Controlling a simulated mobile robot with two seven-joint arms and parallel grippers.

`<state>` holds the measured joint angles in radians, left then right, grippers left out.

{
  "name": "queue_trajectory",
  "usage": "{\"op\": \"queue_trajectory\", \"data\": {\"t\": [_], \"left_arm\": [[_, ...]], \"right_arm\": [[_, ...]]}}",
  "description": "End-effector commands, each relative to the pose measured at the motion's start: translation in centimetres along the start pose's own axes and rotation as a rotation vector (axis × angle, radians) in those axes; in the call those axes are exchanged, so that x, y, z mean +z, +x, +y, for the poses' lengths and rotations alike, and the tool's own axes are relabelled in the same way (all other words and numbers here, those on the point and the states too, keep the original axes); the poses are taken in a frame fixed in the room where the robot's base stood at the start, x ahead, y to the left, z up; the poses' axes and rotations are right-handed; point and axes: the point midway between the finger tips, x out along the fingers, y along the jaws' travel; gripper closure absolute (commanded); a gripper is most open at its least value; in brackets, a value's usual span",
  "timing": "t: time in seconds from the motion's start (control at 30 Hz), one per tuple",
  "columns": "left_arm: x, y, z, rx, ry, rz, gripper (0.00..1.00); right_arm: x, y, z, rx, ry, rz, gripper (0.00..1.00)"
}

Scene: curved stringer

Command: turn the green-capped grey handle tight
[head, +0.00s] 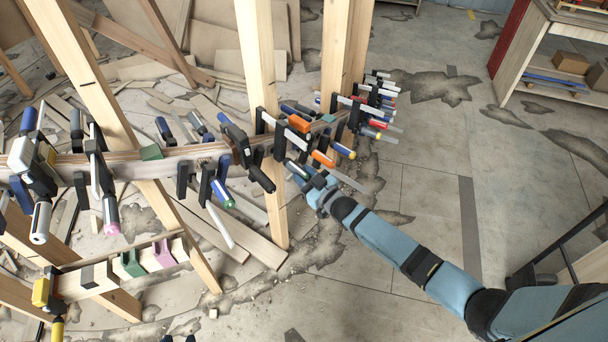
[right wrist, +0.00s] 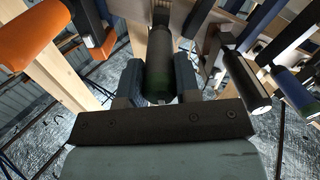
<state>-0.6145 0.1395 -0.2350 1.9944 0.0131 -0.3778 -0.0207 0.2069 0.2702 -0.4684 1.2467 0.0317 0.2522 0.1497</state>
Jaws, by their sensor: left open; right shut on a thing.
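My right gripper (head: 308,182) reaches in from the lower right to the row of clamps on the curved wooden strip. In the right wrist view my right gripper (right wrist: 158,82) has its two fingers on either side of the dark grey handle (right wrist: 159,50), shut on it. The handle's green end (right wrist: 157,98) lies between the fingers, close to the palm. In the head view the gripper largely covers this handle. Two small dark tips at the bottom edge look like my left gripper (head: 178,338), open, empty and away from the clamps; the rest of it is out of frame.
Several clamps crowd the strip, with an orange handle (right wrist: 31,36) and a black handle (right wrist: 249,92) close beside my right gripper. Wooden posts (head: 268,120) stand among them. A shelf unit (head: 512,55) stands at upper right. Floor at right is mostly clear.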

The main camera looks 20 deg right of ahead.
Motion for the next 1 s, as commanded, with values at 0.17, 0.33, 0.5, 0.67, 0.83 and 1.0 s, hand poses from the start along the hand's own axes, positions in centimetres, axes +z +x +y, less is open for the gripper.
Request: {"op": "queue_trajectory", "data": {"t": [0.17,0.33,0.5,0.67,0.83,1.0], "left_arm": [[0.12,-0.01,-0.01,0.000,0.000,-0.004,0.57],[0.10,-0.02,-0.02,0.000,0.000,-0.004,0.57],[0.05,-0.04,-0.03,0.000,0.000,-0.003,0.57],[-0.06,-0.06,-0.03,0.000,0.000,-0.001,0.57],[-0.19,-0.09,-0.03,0.000,0.000,0.001,0.57],[-0.21,-0.09,-0.03,0.000,0.000,0.002,0.57]], "right_arm": [[0.09,-0.07,-0.02,-0.001,0.090,-0.002,0.93],[0.10,-0.06,-0.04,-0.001,0.141,-0.002,0.93],[0.11,-0.06,-0.05,-0.001,0.165,-0.002,0.93],[0.10,-0.05,-0.05,0.000,0.170,-0.001,0.93],[0.10,-0.05,-0.05,0.000,0.169,-0.002,0.93],[0.09,-0.05,-0.05,0.000,0.169,-0.001,0.44]]}}
